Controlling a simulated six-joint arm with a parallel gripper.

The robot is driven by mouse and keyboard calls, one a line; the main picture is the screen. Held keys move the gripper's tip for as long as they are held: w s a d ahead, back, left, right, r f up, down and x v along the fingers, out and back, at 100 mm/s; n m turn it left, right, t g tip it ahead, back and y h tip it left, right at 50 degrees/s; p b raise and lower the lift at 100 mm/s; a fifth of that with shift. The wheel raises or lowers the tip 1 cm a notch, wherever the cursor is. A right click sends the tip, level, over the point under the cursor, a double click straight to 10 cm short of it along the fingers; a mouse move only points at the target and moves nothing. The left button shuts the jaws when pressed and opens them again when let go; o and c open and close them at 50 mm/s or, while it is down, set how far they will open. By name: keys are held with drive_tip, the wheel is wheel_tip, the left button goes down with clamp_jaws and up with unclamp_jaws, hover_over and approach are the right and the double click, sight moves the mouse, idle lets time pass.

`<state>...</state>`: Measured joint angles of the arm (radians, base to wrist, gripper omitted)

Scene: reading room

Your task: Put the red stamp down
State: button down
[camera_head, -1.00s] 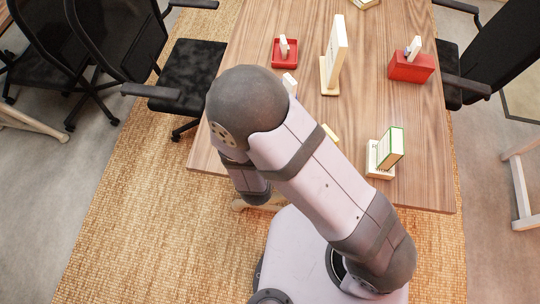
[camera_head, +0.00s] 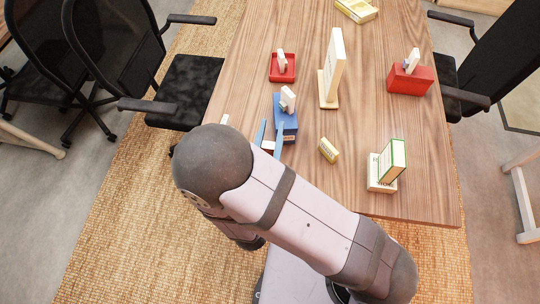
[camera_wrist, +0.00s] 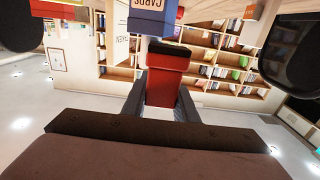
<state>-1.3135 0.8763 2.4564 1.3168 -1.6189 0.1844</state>
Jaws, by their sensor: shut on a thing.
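The red stamp (camera_wrist: 168,80), a red block with a dark end, is between the two fingers of my gripper (camera_wrist: 160,102) in the wrist view. My gripper is shut on it. In the head view my gripper (camera_head: 269,137) is near the front left of the wooden table, just in front of the blue box (camera_head: 287,126). Only a small red bit of the stamp (camera_head: 268,145) shows there between the bluish fingers; my arm hides the rest. I cannot tell how high it is above the table. The blue box, lettered CARDS, also shows in the wrist view (camera_wrist: 153,24).
A small white piece (camera_head: 225,119) lies at the left edge.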

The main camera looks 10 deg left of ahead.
drive_tip(key=shift+f, duration=4.1)
drive_tip(key=shift+f, duration=0.2)
drive_tip(key=c, duration=1.4)
unclamp_jaws()
drive_tip(key=shift+s, duration=0.1)
drive_tip(key=shift+s, duration=3.6)
